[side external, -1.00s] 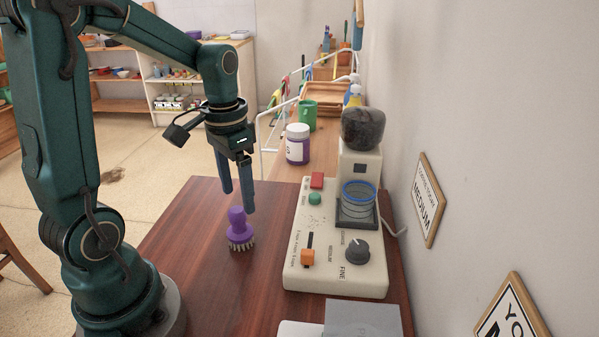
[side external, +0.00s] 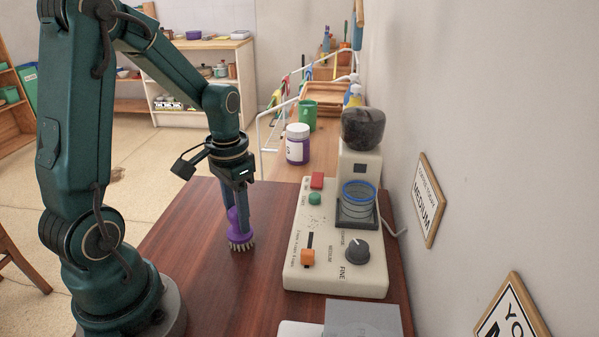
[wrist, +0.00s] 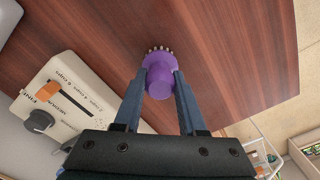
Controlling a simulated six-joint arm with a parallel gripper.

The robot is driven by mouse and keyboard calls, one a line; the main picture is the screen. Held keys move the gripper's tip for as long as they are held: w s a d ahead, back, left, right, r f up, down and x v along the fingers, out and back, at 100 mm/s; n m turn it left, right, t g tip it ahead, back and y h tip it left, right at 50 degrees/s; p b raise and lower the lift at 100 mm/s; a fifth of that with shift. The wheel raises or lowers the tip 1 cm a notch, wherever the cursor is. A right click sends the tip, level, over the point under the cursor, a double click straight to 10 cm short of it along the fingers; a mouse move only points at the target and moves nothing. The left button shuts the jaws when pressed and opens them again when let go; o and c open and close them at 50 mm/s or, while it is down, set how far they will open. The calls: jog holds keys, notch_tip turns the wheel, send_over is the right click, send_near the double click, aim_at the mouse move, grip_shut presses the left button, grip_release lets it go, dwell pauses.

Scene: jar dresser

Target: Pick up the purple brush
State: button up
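The purple brush (side external: 235,222) stands upright on the dark wooden table, pale bristles down, left of the cream grinder. My gripper (side external: 237,212) points down over it, with its two blue-grey fingers on either side of the purple handle. The wrist view also shows the brush (wrist: 159,79) between the fingertips of my gripper (wrist: 161,76), with its bristles at the far side. The fingers lie right alongside the handle with no clear gap. I cannot tell whether they press on it. The bristles appear to rest on the table.
The cream grinder (side external: 300,280), with knob, slider and buttons, stands to the right of the brush. A purple-labelled jar (side external: 297,145) and a green cup (side external: 307,116) stand farther back. A grey box (side external: 362,318) is at the front. The table (side external: 185,225) left of the brush is clear.

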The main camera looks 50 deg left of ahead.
grip_shut()
